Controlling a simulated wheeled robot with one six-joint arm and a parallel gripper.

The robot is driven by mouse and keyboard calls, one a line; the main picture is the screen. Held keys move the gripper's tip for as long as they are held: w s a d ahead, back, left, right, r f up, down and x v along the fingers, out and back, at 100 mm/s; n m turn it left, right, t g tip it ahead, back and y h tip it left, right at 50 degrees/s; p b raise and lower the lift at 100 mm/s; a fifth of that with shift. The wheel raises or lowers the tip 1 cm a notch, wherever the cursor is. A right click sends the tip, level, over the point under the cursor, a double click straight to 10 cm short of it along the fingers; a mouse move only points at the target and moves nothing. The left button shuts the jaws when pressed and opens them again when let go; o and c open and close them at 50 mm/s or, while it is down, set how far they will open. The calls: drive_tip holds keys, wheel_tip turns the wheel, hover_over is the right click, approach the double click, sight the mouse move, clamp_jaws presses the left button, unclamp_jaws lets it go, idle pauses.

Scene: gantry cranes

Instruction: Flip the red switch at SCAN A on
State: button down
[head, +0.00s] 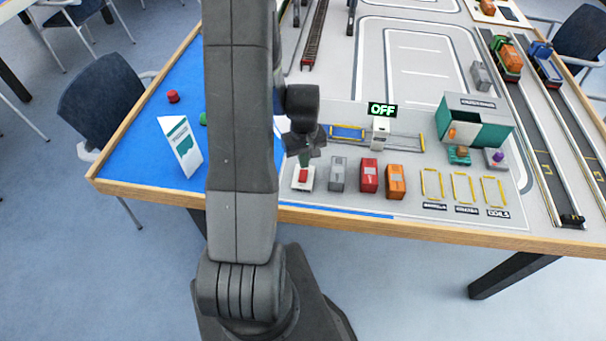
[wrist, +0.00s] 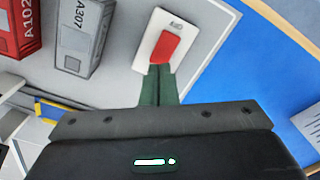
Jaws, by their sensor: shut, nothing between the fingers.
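The red switch (head: 303,175) sits on a small white plate (head: 297,186) near the table's front edge. In the wrist view the red rocker (wrist: 168,46) lies on its white plate (wrist: 150,33), with small lettering beside it that may read OFF. My gripper (head: 304,160) is shut and empty, pointing down at the switch. In the wrist view its green fingertips (wrist: 160,70) are at the near end of the red rocker; I cannot tell whether they touch it. A sign reading OFF (head: 382,109) stands behind, above a white scanner post (head: 380,133).
Grey (head: 337,174), red (head: 369,175) and orange (head: 396,181) containers stand in a row right of the switch. A white sign card (head: 181,147) stands on the blue area to the left. A teal shed (head: 474,122) is at the right.

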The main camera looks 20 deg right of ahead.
drive_tip(key=shift+r+p, duration=1.2)
drive_tip(key=shift+r, duration=1.05)
drive_tip(key=shift+f, duration=0.1)
wheel_tip(320, 180, down, 7)
drive_tip(key=b, duration=0.4)
drive_tip(key=shift+b, duration=0.35)
